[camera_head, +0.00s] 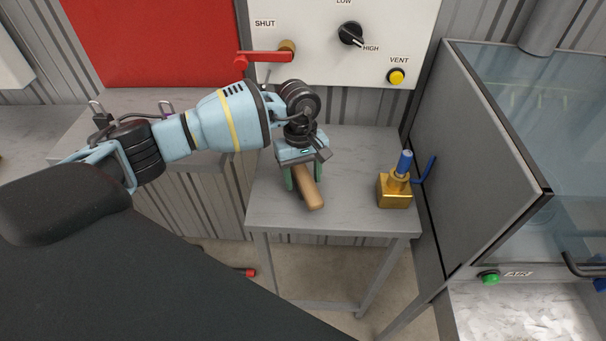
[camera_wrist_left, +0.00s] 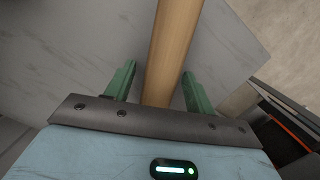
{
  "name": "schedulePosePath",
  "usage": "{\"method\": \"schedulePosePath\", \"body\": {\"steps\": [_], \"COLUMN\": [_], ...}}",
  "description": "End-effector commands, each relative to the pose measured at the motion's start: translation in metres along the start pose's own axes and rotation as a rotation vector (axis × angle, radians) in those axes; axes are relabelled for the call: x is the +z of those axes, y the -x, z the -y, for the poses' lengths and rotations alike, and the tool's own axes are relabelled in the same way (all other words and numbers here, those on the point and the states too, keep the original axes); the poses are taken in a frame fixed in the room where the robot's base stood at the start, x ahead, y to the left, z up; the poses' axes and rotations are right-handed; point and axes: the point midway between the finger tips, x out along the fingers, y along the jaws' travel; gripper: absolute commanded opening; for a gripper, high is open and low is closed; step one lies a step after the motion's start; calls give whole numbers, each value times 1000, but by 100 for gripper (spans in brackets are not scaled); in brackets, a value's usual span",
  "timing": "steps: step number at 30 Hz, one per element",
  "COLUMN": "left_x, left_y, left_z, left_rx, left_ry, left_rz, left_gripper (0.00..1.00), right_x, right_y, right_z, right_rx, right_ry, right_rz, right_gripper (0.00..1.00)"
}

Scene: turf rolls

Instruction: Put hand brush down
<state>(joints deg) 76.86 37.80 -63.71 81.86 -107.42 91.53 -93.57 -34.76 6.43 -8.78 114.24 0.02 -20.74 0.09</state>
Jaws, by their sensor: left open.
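The hand brush lies on the small grey table (camera_head: 355,165); its wooden handle (camera_head: 310,190) points toward the table's front edge. The rest of the brush is hidden under my left gripper (camera_head: 303,183). In the left wrist view the handle (camera_wrist_left: 171,50) passes between the two green fingers of my left gripper (camera_wrist_left: 155,90), with a gap on each side. The left gripper is open around the handle and not clamped on it. My right gripper is not in view.
A brass block with a blue-handled valve (camera_head: 395,190) stands on the table's right side. A grey cabinet with a glass top (camera_head: 470,150) borders the table on the right. A white panel with a red lever (camera_head: 265,57) and knobs is behind.

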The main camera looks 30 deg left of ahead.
Motion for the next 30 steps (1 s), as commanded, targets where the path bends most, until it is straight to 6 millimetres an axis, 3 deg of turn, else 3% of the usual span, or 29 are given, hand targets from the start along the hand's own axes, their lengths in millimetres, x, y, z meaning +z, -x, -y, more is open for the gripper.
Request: {"method": "schedulePosePath", "body": {"steps": [8,21,30], "left_x": [0,0,0], "left_y": [16,98,123], "left_z": [-1,-1,0], "left_rx": [3,2,1], "left_ry": [0,-1,-1], "left_rz": [-2,-2,-1], "left_gripper": [54,54,54], "right_x": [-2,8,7], "right_y": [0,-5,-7], "right_z": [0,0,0], "right_rx": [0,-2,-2], "right_ry": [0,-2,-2], "right_rz": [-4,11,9], "right_gripper": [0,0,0]}}
